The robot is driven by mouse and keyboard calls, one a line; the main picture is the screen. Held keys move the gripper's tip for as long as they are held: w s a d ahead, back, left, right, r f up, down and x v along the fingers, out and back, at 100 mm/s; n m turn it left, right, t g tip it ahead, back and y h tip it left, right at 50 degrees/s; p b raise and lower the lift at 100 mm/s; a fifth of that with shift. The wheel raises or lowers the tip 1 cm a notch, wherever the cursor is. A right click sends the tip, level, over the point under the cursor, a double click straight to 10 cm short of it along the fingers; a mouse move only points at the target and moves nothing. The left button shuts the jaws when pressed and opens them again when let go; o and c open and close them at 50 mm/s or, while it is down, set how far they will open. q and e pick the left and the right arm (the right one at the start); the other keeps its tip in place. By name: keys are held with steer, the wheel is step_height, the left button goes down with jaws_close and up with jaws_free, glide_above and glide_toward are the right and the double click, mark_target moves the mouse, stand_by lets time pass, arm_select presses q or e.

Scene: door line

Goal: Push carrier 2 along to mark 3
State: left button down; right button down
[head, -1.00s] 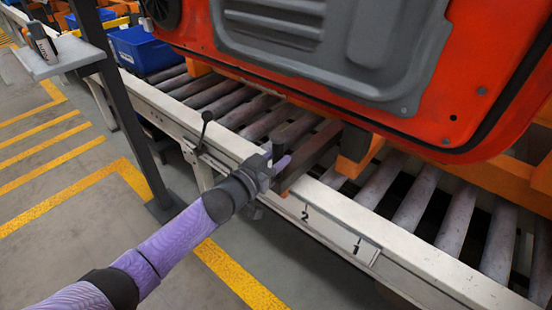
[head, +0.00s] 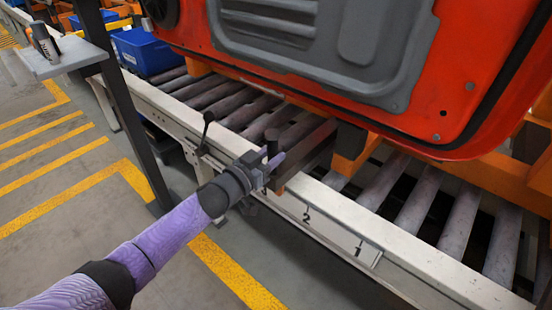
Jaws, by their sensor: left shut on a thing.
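The carrier shows as an orange frame (head: 347,165) on the rollers, bearing a red door panel (head: 460,70) with a grey inner part. A dark bar (head: 308,155) reaches from it over the near rail, with a dark upright grip (head: 272,138) at its end. My left gripper (head: 271,166) is shut on this grip, at the rail's near edge. The rail (head: 330,208) carries the marks "2" (head: 306,217) and "1" (head: 358,250), both right of my gripper. I see no mark 3. No number shows on the carrier. My right gripper is not in view.
Bare rollers (head: 205,92) lie left of the carrier. A black-knobbed lever (head: 205,133) stands at the rail left of my gripper. A dark post (head: 120,100) with a grey shelf (head: 50,62) stands nearer. Blue bins (head: 145,50) are at the back left.

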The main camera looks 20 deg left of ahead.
arm_select(q)
steer(key=shift+w+a+f, duration=0.1)
steer(key=shift+w+a, duration=0.1)
steer(key=shift+a, duration=0.35)
steer(key=shift+w+a, duration=0.2)
steer(key=shift+a, duration=0.35)
steer(key=shift+w+a+b, duration=0.1)
steer(key=shift+a+b, duration=0.3)
steer(key=shift+b, duration=0.15)
steer(key=c, duration=1.3)
jaws_free()
steer(key=shift+w+a+r, duration=0.15)
steer(key=shift+a+r, duration=0.05)
steer(key=shift+a, duration=0.3)
steer(key=shift+c, duration=0.2)
steer(key=shift+w+a+b, duration=0.25)
steer(key=shift+a+b, duration=0.2)
steer(key=shift+a, duration=0.35)
jaws_close()
steer(key=shift+a+f, duration=0.1)
steer(key=o, duration=1.3)
jaws_free()
steer(key=shift+d, duration=0.25)
steer(key=shift+o, duration=0.2)
steer(key=p+v, duration=0.8)
steer(key=v, duration=0.3)
steer(key=shift+r, duration=0.45)
